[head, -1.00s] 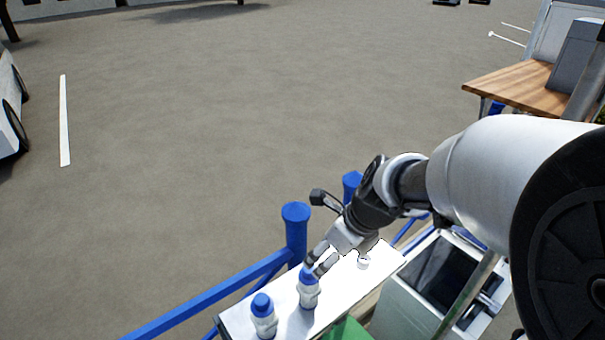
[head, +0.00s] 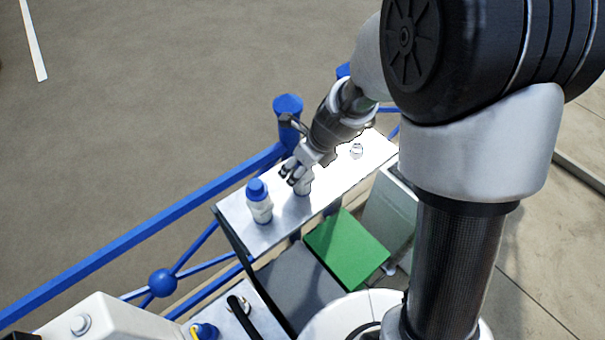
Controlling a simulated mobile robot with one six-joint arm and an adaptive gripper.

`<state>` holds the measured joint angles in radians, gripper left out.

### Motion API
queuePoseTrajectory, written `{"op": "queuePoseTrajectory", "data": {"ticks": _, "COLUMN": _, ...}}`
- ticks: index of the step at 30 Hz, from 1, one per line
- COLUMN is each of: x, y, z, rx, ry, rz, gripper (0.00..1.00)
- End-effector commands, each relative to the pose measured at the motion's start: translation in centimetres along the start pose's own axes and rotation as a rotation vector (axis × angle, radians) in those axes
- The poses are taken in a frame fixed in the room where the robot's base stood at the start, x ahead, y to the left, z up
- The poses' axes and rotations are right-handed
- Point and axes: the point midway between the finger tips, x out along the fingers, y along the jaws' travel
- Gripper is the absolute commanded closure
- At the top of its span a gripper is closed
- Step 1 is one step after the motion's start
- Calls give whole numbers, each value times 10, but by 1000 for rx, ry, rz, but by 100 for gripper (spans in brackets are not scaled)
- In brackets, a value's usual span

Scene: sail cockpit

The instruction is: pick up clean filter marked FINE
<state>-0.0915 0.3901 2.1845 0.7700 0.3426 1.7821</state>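Two white filter bodies stand upright on the white shelf (head: 235,215) in the head view. The left filter (head: 260,208) has a blue cap and stands free. The right filter (head: 303,188) is mostly hidden by my gripper (head: 289,174), and its blue cap does not show. My gripper reaches down from the upper right, with its fingertips at the upper part of the right filter. Whether the fingers are closed on it cannot be made out. No marking such as FINE is readable on either filter.
A small round white piece (head: 356,150) lies farther right on the shelf. A blue railing (head: 170,222) and a blue post (head: 287,105) run behind the shelf. A green panel (head: 345,250) lies in front of it. A white box (head: 85,325) is at the lower left.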

Motion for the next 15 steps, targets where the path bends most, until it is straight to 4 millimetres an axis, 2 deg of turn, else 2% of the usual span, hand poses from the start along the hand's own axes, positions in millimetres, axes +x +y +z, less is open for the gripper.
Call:
{"op": "queuePoseTrajectory", "data": {"ticks": 1, "x": 12, "y": 2, "z": -2, "rx": -1, "ry": 2, "rz": 1, "gripper": 36}}
{"op": "queuePoseTrajectory", "data": {"ticks": 5, "x": 24, "y": 1, "z": -1, "rx": -2, "ry": 1, "rz": 0, "gripper": 36}}
{"op": "queuePoseTrajectory", "data": {"ticks": 13, "x": 26, "y": 1, "z": 0, "rx": 0, "ry": 0, "rz": -1, "gripper": 36}}
{"op": "queuePoseTrajectory", "data": {"ticks": 15, "x": 26, "y": 1, "z": 0, "rx": 0, "ry": 0, "rz": -1, "gripper": 40}}
